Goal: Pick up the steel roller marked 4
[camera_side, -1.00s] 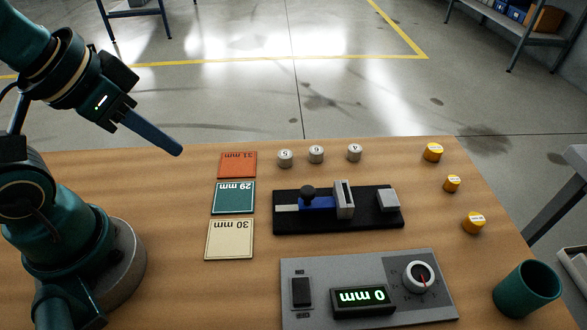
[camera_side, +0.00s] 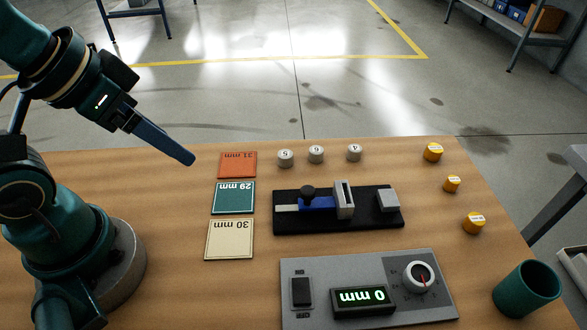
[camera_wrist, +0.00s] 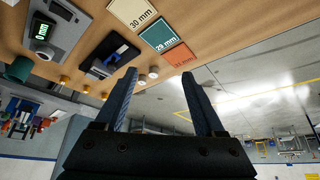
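The steel roller marked 4 (camera_side: 354,153) stands upright on the table, the rightmost of three small steel rollers in the side view. The rollers marked 6 (camera_side: 316,154) and 5 (camera_side: 285,158) stand to its left. My gripper (camera_side: 190,160) is in the air at the left, well away from the rollers, above and left of the orange 31 mm plate (camera_side: 238,165). In the wrist view, my gripper (camera_wrist: 163,80) shows two fingers wide apart with nothing between them. Small rollers (camera_wrist: 147,76) show there close to the left finger, their marks too small to read.
A black fixture (camera_side: 285,221) with a blue slide stands in front of the rollers. Green (camera_side: 233,198) and cream (camera_side: 229,239) plates lie left of it.

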